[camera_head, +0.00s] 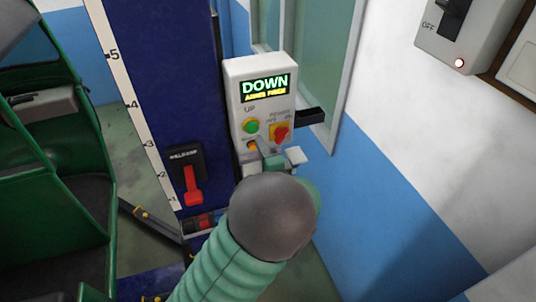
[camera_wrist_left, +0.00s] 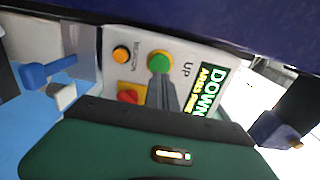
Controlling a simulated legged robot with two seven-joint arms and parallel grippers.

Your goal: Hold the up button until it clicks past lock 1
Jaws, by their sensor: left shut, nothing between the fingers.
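The white control box (camera_head: 262,72) on the blue column has a lit display (camera_head: 265,87) that reads DOWN, with a smaller yellow line below. Its round green up button (camera_head: 251,126) sits under the UP label. The button also shows in the left wrist view (camera_wrist_left: 160,61). My left gripper (camera_head: 261,146) is shut and empty, at the lower front of the box. In the left wrist view its narrow fingertips (camera_wrist_left: 159,77) point at the green button and overlap its edge. I cannot tell whether they touch it. My right gripper is not in view.
A red-and-yellow power switch (camera_head: 280,133) and an orange button (camera_head: 252,145) sit close to the up button. A red release lever (camera_head: 192,184) and a numbered scale (camera_head: 133,105) are on the column. A green vehicle (camera_head: 92,211) stands left. A switch box (camera_head: 459,35) hangs right.

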